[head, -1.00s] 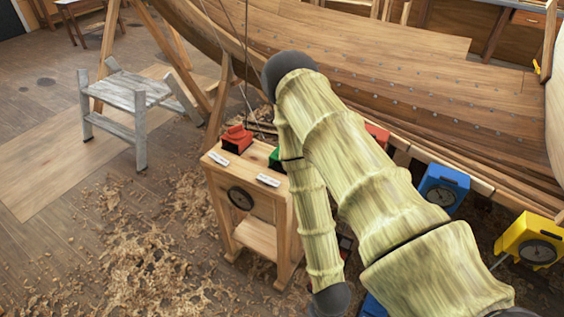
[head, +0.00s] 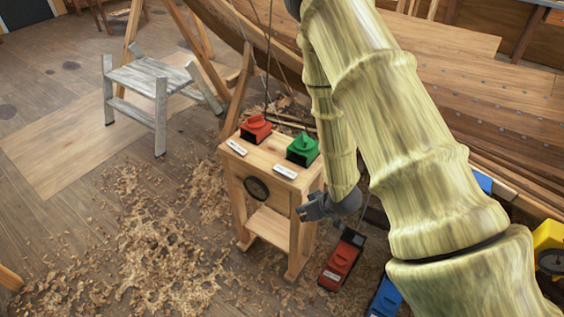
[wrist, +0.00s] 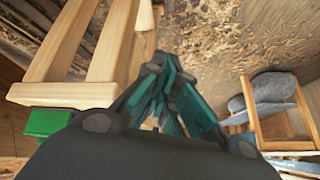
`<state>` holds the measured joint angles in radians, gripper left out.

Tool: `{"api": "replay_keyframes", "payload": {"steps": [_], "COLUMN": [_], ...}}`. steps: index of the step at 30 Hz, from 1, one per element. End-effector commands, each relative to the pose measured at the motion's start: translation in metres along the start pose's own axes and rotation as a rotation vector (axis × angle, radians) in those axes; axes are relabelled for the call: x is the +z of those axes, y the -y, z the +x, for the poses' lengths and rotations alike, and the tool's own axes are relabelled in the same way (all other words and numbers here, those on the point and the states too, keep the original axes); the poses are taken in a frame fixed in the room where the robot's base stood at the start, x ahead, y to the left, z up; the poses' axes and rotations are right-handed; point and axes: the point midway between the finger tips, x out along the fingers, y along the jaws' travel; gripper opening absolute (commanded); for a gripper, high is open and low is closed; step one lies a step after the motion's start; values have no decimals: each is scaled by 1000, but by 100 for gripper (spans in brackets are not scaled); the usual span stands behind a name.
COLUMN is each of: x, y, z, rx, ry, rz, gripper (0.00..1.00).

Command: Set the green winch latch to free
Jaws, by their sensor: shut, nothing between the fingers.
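The green winch (head: 303,149) sits on the right part of a small wooden stand's top (head: 268,158), with a pointed green piece on it. Which way its latch is set I cannot tell. A white label (head: 285,172) lies in front of it; its text is too small to read. A green block, seemingly part of this winch, shows at the left of the wrist view (wrist: 45,122). My gripper (head: 306,208) is beside the stand's right side, below its top and apart from the winch. Its fingers (wrist: 160,75) are together and empty.
A red winch (head: 256,128) stands left of the green one. A red box (head: 340,262) and a blue box (head: 385,297) are on the floor at the right. A yellow box (head: 550,245) is at the right edge. The hull (head: 510,95) is behind. A grey stool (head: 150,80) stands left.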

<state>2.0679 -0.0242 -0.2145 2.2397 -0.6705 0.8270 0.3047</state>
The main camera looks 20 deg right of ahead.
Motion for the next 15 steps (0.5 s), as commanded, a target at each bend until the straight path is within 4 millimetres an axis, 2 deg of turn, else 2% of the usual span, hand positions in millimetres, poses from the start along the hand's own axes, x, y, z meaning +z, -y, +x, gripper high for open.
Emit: {"api": "replay_keyframes", "payload": {"steps": [1, 3, 6, 10, 15], "x": [-35, -76, -125, -168, -193], "y": [-10, -20, -31, -41, -46], "z": [-8, -21, -43, -68, -88], "rx": [-15, -44, -77, -107, -126], "ry": [-47, -96, -145, -180, -194], "rz": [-46, -109, -190, -271, -324], "gripper": [0, 0, 0, 0, 0]}}
